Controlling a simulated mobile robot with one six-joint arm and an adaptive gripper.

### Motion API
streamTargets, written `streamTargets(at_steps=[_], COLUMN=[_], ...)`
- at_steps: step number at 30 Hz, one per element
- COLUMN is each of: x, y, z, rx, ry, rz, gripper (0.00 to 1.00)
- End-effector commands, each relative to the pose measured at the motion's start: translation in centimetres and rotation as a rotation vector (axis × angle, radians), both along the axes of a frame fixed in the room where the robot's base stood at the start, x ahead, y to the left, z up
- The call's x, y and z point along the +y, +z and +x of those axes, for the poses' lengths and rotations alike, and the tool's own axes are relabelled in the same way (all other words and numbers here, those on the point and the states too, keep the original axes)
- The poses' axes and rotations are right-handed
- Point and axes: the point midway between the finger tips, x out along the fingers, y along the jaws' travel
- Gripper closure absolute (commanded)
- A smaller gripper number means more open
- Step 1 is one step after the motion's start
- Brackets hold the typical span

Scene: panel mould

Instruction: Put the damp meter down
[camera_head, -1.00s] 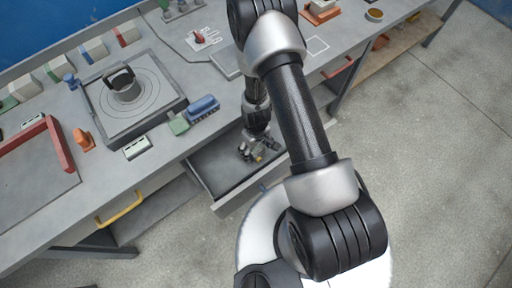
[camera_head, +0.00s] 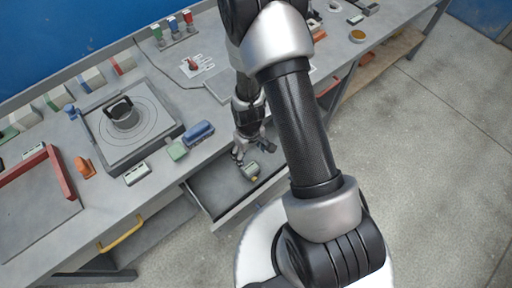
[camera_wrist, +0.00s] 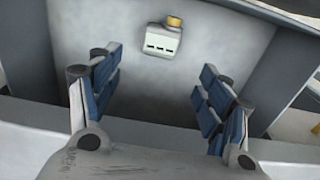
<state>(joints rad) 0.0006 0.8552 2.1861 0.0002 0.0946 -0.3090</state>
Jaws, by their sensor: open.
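The damp meter, a small pale box with dark marks and a yellow end, lies on the floor of the open drawer (camera_head: 222,195). It shows in the head view (camera_head: 250,171) and near the top of the wrist view (camera_wrist: 161,41). My gripper (camera_head: 254,152) is open and empty above the drawer, apart from the meter. In the wrist view its blue-padded fingers (camera_wrist: 160,75) stand wide apart, with bare drawer floor between them and the meter beyond.
The bench (camera_head: 100,205) above the drawer holds a blue block (camera_head: 199,131), a green block (camera_head: 177,150), a square plate with a black-handled cylinder (camera_head: 124,114), an orange piece (camera_head: 84,167) and a red-edged tray (camera_head: 60,145).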

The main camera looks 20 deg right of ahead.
Motion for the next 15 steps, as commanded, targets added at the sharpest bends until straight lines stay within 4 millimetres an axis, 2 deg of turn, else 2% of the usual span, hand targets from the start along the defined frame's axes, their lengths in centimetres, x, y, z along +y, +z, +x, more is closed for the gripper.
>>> streamTargets(at_steps=[5, 8, 11, 15], x=[0.0, 0.0, 0.0, 0.0], y=[7.5, 13.2, 18.4, 25.0], z=[1.9, 2.1, 1.3, -0.8], rx=[-0.067, -0.109, -0.149, -0.205], ry=[-0.038, -0.07, -0.103, -0.147], rz=[0.002, 0.004, 0.008, 0.015], gripper=[0.29, 0.29, 0.29, 0.29])
